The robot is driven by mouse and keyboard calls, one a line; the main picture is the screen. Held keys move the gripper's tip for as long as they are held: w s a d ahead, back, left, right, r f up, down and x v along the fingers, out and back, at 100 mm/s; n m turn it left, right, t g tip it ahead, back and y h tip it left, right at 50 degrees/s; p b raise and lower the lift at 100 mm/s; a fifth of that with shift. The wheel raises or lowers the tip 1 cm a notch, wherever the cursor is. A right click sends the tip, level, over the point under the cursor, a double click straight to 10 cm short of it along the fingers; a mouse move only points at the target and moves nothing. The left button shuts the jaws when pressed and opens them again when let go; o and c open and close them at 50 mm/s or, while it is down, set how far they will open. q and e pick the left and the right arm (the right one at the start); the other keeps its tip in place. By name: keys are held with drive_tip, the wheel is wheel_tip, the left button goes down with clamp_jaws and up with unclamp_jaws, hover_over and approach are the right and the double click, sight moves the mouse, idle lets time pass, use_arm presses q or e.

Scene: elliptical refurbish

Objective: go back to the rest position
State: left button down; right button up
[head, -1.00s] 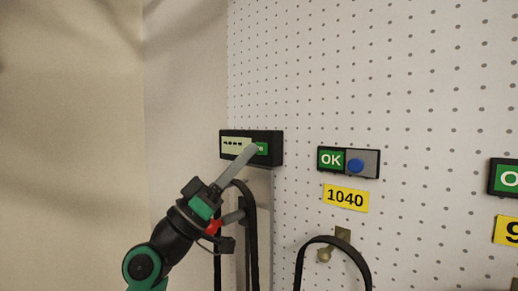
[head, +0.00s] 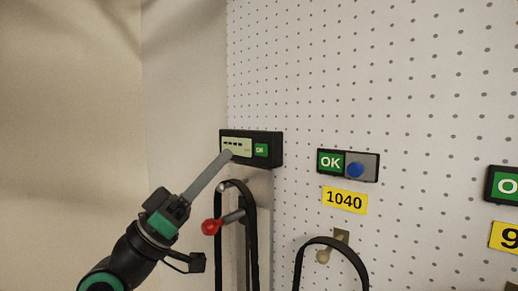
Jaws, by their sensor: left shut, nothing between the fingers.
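My left gripper (head: 226,155) comes in from the lower left with its fingers shut and empty. In the picture its fingertips overlap the lower left edge of a black box with a pale display and a green button (head: 261,150) on the pegboard wall. I cannot tell whether they touch it. My right gripper is not in view.
A green OK box with a blue button (head: 355,170) sits above a yellow 1040 label (head: 345,199). Black belts hang on pegs below, one by a red-tipped peg (head: 212,227) near my left arm. Another OK box (head: 504,185) is at the right edge. Open space lies left.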

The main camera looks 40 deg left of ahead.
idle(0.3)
use_arm(q)
drive_tip(key=s+d+r+m+g+h+p, duration=0.1)
drive_tip(key=d+r+m+h+p, duration=0.15)
drive_tip(key=d, duration=0.55)
drive_tip(key=s+d+r+m+g+h+p, duration=0.1)
drive_tip(key=d+r+m+g+h+p, duration=0.2)
drive_tip(key=d, duration=0.6)
drive_tip(key=s+a+r+n+t+y+p, duration=0.1)
drive_tip(key=s+a+n+t+y, duration=0.2)
drive_tip(key=y, duration=1)
drive_tip(key=s+n+t, duration=0.2)
drive_tip(key=t, duration=0.1)
drive_tip(key=shift+s+a, duration=0.25)
drive_tip(key=shift+s, duration=0.1)
wheel_tip(320, 180, down, 9)
drive_tip(key=b, duration=0.8)
drive_tip(key=shift+b, duration=0.35)
